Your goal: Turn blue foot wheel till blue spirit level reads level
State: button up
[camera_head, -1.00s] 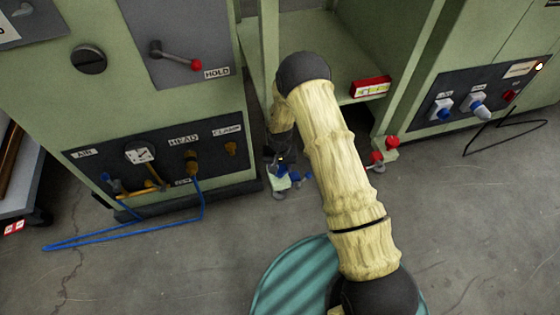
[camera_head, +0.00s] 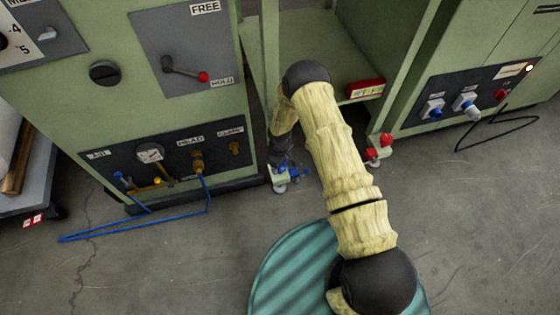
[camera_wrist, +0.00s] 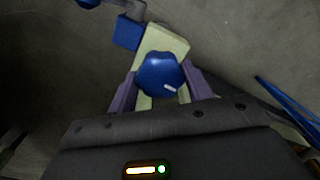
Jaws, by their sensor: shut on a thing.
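The blue foot wheel (camera_wrist: 160,75) is a lobed blue knob with a small white mark, in the middle of the wrist view. It sits over a pale green foot block (camera_wrist: 168,42). My gripper (camera_wrist: 160,80) is shut on the wheel, with a purple finger on each side. In the head view the pale foot (camera_head: 280,184) with blue parts stands on the floor at the machine's base, below my arm. The gripper itself is mostly hidden there by my arm. I cannot make out a blue spirit level or its bubble in either view.
A red spirit level (camera_head: 366,88) is on the shelf edge, above a foot with a red wheel (camera_head: 380,146). A blue hose (camera_head: 130,230) loops on the floor at left. A black cable (camera_head: 497,130) lies at right. Green cabinets flank my arm.

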jog(key=shift+n+p, duration=0.5)
jog(key=shift+n, duration=1)
jog(key=o, duration=1)
jog(key=shift+c, duration=0.2)
notch_tip(320, 180, up, 17)
jog(key=p, duration=0.6)
jog(key=shift+r, duration=0.2)
jog(key=shift+d, duration=0.15)
